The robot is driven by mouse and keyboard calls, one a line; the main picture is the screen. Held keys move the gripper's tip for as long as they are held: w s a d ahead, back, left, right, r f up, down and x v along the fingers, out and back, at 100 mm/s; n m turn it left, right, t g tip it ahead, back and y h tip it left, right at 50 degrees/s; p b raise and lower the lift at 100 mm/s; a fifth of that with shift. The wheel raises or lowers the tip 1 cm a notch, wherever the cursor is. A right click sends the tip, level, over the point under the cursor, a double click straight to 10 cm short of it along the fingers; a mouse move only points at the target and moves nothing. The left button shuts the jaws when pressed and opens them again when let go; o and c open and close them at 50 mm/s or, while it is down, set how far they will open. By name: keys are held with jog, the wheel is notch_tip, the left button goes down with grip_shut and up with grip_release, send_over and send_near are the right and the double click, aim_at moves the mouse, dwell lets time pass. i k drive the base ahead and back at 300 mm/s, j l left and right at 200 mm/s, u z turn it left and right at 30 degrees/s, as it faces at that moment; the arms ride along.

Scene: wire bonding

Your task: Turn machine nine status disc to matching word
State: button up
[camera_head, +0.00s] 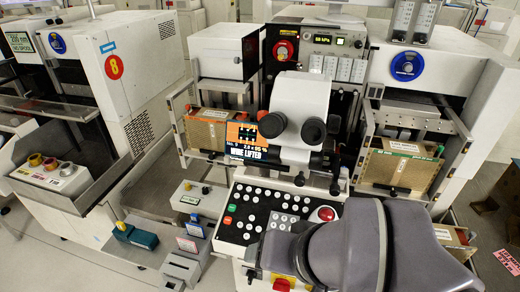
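A second blue disc (57,44) is on the white machine at the left, whose side carries a red disc (114,67) with the number 8. A red round piece (283,50) is on the dark panel at the centre back. I can read no number nine on any machine. My gripper is not in view.
A microscope head (295,105) stands at the centre above a black keypad panel (250,215) with a red button (325,213). Brown magazines (402,168) flank it. A large smooth grey shape covers the lower right. Open floor (75,262) shows at the lower left.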

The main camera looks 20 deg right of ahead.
aim_at(407, 66)
jog(key=z, duration=1.25)
